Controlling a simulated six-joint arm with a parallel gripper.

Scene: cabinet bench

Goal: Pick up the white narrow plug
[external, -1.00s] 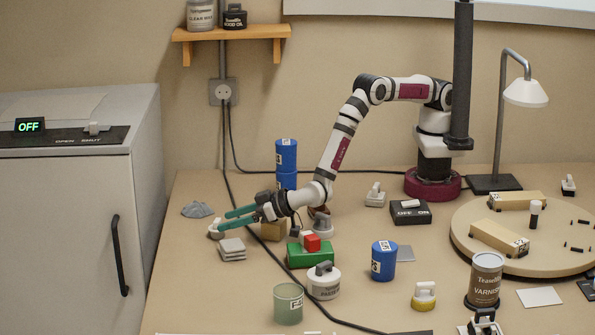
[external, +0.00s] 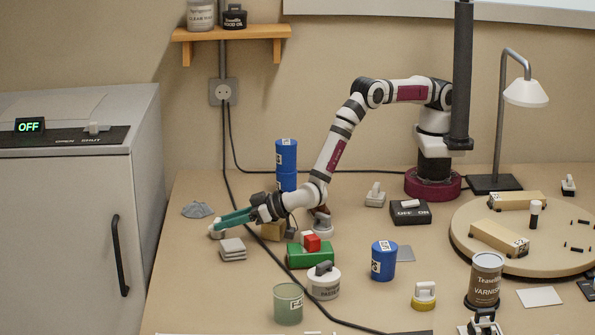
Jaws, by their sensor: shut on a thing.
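A small white plug (external: 215,231) stands on the bench at the left, partly hidden by my fingers. My gripper (external: 222,222) has teal fingers that reach it from the right and are shut on its upper part. The plug appears to be still at bench height; its exact shape is too small to tell. Another white plug-like piece (external: 375,196) stands near the switch box, well apart from my gripper.
Grey stacked tiles (external: 232,249) lie just in front of my fingers, and a grey cloth (external: 197,210) lies behind. A cable crosses the bench.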

